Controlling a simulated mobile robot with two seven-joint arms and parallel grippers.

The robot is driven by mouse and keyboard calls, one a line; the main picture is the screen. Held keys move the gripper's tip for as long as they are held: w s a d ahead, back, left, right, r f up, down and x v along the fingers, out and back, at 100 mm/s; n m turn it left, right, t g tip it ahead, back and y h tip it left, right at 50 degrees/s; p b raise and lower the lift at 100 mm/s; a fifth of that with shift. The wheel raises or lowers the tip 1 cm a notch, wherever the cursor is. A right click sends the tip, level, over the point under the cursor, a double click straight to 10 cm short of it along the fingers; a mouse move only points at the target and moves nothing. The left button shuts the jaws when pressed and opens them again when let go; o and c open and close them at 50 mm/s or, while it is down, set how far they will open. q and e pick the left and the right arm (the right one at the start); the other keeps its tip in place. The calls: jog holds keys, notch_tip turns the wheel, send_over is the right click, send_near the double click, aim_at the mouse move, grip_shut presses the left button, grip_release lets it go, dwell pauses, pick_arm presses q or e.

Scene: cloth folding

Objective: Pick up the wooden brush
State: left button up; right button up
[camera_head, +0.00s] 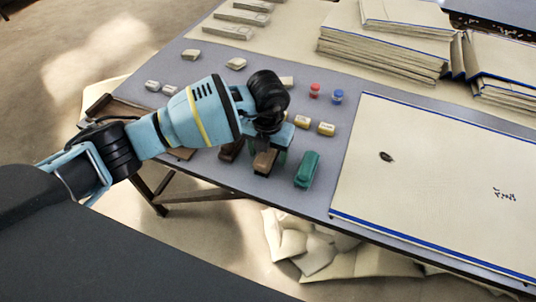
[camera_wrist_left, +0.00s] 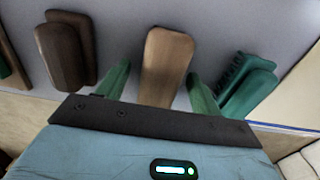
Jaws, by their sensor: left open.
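A light brown wooden brush (camera_wrist_left: 167,62) lies on the grey table in the left wrist view, between the two green fingers of my left gripper (camera_wrist_left: 158,77). A gap shows on each side of the brush, so the fingers are apart from it. In the head view, my left gripper (camera_head: 267,152) is over the same brush (camera_head: 264,163) near the table's front edge, and the hand partly hides it. My left gripper is open. My right gripper is not in view.
A dark brown brush pair (camera_wrist_left: 62,52) lies to the left and a green brush (camera_wrist_left: 248,86) close to the right. A large cloth-covered board (camera_head: 430,185) lies further right. Small yellow blocks (camera_head: 326,129) and red and blue spools (camera_head: 314,90) stand behind.

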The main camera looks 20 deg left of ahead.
pick_arm(q)
jog(key=shift+c, duration=0.3)
jog(key=c, duration=1.1)
jog(key=shift+o, duration=0.2)
jog(key=shift+r, duration=0.1)
notch_tip(320, 180, up, 10)
jog(key=shift+f, duration=0.1)
